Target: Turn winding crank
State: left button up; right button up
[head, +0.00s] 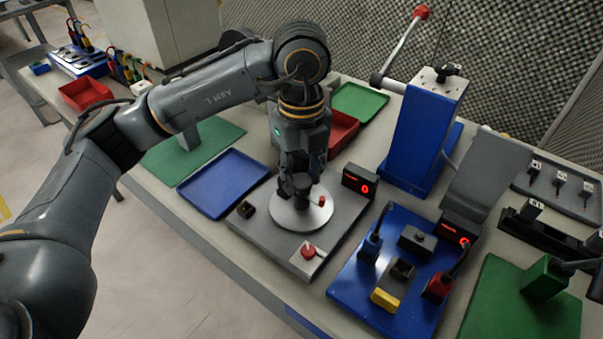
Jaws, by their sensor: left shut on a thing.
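The winding crank is a pale round disc (290,219) with a dark hub and a small red knob (322,201), mounted on a grey base plate (262,240) on the bench. My left gripper (301,185) comes down from above and is shut on the dark upright part of the crank over the disc. The fingers hide part of this grip. A display with red digits (361,182) stands at the base's far right corner. A red button (308,251) sits on a light square at the base's front. My right gripper is not in view.
A blue board (345,289) with plugs and a second display lies right of the base. A tall blue press (419,135) with a red-tipped lever stands behind. A blue tray (223,182) and green mat (165,165) lie left. A foam wall (500,45) closes the back.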

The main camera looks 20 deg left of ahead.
aim_at(302, 180)
pick_arm(q)
jog(key=shift+n, duration=0.3)
dwell(0.4)
jog(key=o, duration=1.2)
notch_tip(302, 180, up, 12)
jog(key=shift+r, duration=0.1)
